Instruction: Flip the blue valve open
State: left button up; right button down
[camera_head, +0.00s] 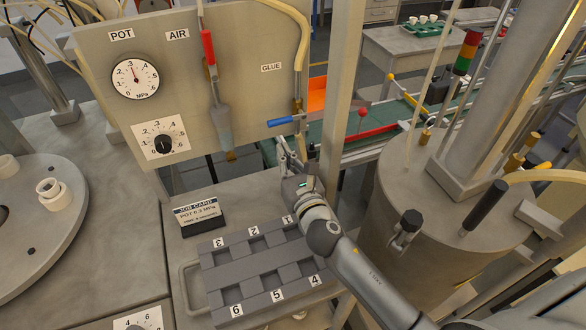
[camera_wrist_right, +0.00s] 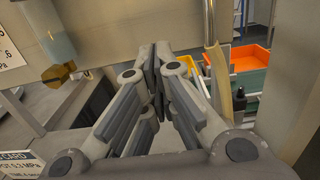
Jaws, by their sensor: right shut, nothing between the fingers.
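The blue valve handle (camera_head: 280,121) lies roughly horizontal, sticking out to the left of the GLUE line at the right part of the upright panel. My right gripper (camera_head: 283,145) is just below the handle, with a small visible gap in the head view. Its fingers are shut and empty, and they also show together in the right wrist view (camera_wrist_right: 156,62). The blue handle cannot be made out in the wrist view. The glue pipe (camera_wrist_right: 209,25) shows there to the right of the fingers. My left gripper is not in view.
A red AIR handle (camera_head: 207,47) hangs vertically on the panel (camera_head: 240,95), left of the GLUE line. A grey numbered tray (camera_head: 262,262) and a job card (camera_head: 198,213) sit below. A large grey tank (camera_head: 425,235) stands at the right, near my right arm.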

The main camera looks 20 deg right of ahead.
aim_at(280, 121)
pick_arm(q)
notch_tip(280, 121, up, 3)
jog(key=p, duration=0.2)
jog(key=shift+p, duration=0.3)
pick_arm(e)
jog(key=r, duration=0.2)
jog(key=w+r, duration=0.1)
jog(key=r, duration=0.1)
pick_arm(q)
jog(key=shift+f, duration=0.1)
pick_arm(e)
jog(key=shift+w, duration=0.1)
